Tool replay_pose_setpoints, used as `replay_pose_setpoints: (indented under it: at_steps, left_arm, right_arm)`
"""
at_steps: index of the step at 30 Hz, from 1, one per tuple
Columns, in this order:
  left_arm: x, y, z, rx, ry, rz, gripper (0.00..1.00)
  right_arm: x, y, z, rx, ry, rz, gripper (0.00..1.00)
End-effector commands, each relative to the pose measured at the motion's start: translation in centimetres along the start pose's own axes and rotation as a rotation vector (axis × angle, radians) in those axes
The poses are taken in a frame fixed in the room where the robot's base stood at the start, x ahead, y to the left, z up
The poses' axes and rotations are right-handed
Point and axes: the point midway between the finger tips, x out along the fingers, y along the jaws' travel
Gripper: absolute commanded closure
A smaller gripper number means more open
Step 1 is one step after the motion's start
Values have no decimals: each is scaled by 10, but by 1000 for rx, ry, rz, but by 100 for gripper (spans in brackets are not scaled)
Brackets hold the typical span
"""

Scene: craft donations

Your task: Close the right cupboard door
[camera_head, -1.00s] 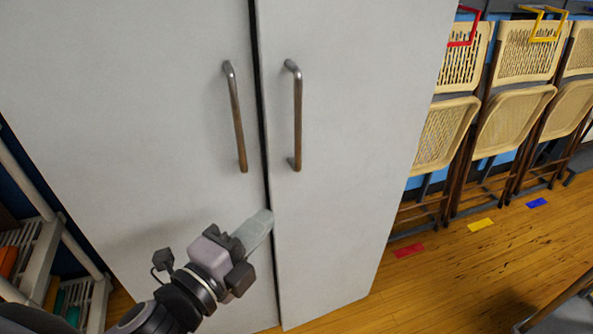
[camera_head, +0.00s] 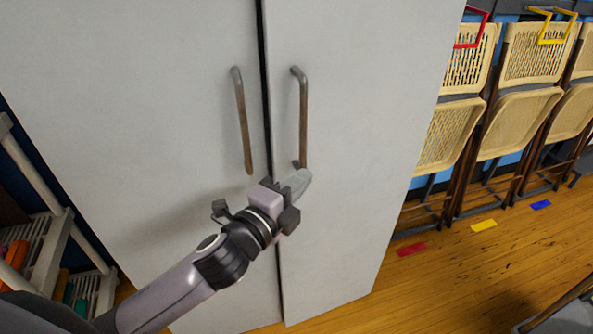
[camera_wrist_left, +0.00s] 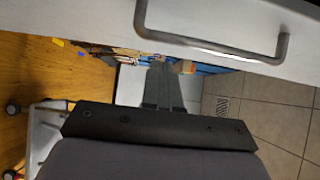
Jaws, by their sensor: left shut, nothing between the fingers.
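The right cupboard door (camera_head: 360,130) is a tall pale grey panel with a vertical metal bar handle (camera_head: 302,115). It stands nearly flush beside the left door (camera_head: 150,100), with a narrow dark gap between them. My left gripper (camera_head: 300,182) is shut and empty, at the lower end of the right door's handle. I cannot tell whether it touches the door. In the left wrist view, its dark fingers (camera_wrist_left: 164,85) point towards a pale panel with a bar handle (camera_wrist_left: 210,45) across the top. My right gripper is out of view.
Folding chairs (camera_head: 515,95) hang in a row right of the cupboard. A slatted rack (camera_head: 50,240) with coloured items stands at the far left. Wooden floor (camera_head: 440,280) with red, yellow and blue marks is open at the lower right.

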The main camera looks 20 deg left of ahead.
Motion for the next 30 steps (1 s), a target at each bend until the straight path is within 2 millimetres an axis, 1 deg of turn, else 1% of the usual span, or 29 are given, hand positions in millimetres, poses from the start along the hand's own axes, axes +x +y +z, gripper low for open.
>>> replay_pose_setpoints:
  at_steps: [1, 6, 18, 20, 25, 27, 30]
  left_arm:
    - [5, -2, 5, 3, -1, -1, 100]
    - [13, 0, 14, 1, 0, 0, 100]
    - [15, 0, 16, 0, 1, 0, 100]
    - [18, 0, 22, 2, 0, 0, 100]
    - [30, -1, 47, 4, -2, 1, 100]
    - [32, -1, 53, 1, -1, 0, 100]
    - [34, -1, 56, 0, -2, -1, 100]
  right_arm:
    - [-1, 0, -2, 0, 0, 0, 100]
    - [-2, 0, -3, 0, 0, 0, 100]
    - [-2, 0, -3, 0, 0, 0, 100]
    - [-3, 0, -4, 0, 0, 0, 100]
    - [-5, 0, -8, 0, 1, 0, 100]
    - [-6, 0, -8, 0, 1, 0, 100]
    - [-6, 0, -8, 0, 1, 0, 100]
